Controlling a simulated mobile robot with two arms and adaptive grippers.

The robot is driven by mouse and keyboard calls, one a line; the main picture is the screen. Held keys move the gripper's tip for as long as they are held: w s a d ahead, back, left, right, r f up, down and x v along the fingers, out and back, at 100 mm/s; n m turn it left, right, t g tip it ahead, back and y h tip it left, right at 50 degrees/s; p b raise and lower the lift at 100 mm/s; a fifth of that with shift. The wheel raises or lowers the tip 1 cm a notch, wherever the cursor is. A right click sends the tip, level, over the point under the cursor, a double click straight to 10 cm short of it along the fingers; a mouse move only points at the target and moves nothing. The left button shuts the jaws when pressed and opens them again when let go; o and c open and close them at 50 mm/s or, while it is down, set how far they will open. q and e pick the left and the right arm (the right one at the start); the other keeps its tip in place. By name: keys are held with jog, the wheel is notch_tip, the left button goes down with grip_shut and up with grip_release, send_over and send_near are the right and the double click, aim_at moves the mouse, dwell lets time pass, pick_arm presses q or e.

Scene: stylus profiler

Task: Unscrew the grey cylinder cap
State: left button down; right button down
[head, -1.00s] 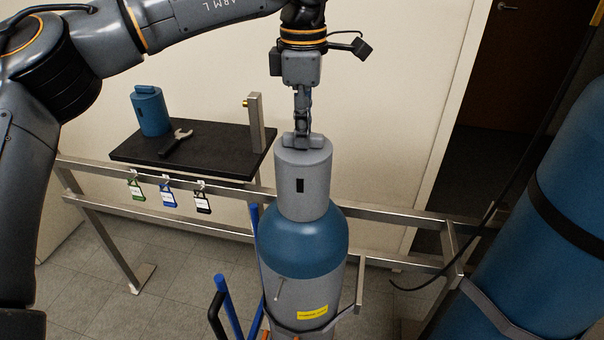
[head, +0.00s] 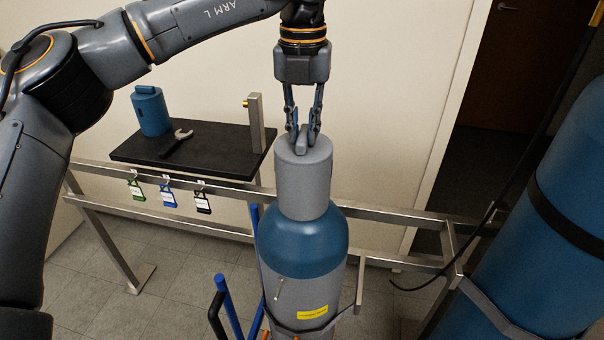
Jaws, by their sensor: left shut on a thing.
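The grey cylinder cap (head: 303,188) sits upright on the blue shoulder of the gas cylinder (head: 305,245) in the middle of the head view. A grey ridge-like handle (head: 304,139) stands on top of the cap. My left gripper (head: 303,132) points straight down from above, with its two fingers on either side of this handle, shut on it. No dark slot shows on the cap's visible side. My right gripper is not in view.
A black shelf (head: 225,150) at left carries a blue cap (head: 151,111) and a wrench (head: 176,143). Several tags hang on the metal rail (head: 230,190) below it. A second blue cylinder (head: 540,240) stands at right. A hand truck's blue handle (head: 228,302) is at lower left.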

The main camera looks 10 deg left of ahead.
pick_arm(q)
jog(key=shift+f+n, duration=0.3)
jog(key=shift+n, duration=0.7)
jog(key=c, duration=1.2)
grip_release()
jog(key=shift+c, duration=0.5)
jog(key=shift+r, duration=0.2)
notch_tip(320, 180, up, 7)
jog(key=p, duration=0.5)
notch_tip(320, 180, up, 12)
